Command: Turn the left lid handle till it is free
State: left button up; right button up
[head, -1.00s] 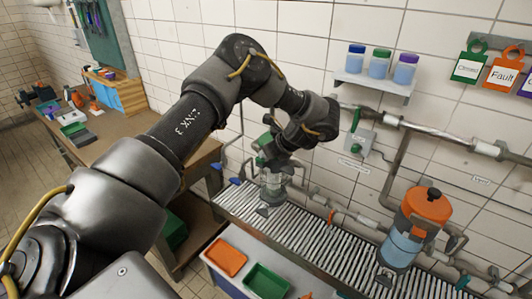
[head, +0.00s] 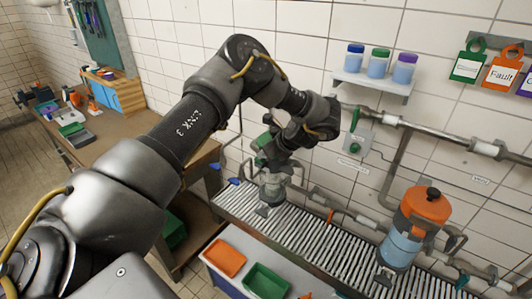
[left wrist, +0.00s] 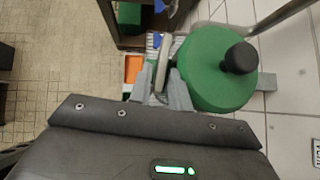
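The left vessel's round green lid (left wrist: 210,75), with a black knob (left wrist: 240,58) on top, shows large in the left wrist view. In the head view, the left vessel (head: 272,187) is partly hidden behind my left wrist. My left gripper (left wrist: 164,78) is beside the lid's left edge. Its two fingers lie on either side of a slim grey bar (left wrist: 163,52), which may be the lid handle. I cannot tell whether they grip it. In the head view, my left gripper (head: 268,165) is down at this vessel. My right gripper is not in view.
A second vessel (head: 403,245) with an orange lid (head: 427,204) stands to the right on the slatted rack (head: 325,250). Pipes run along the wall behind. Orange (head: 225,258) and green (head: 266,281) trays lie in front. A jar shelf (head: 372,84) hangs above.

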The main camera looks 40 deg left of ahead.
pick_arm(q)
jog(key=b+v, duration=0.4)
jog(key=v, duration=0.6)
jog(key=shift+d+r, duration=0.15)
jog(key=shift+r, duration=0.1)
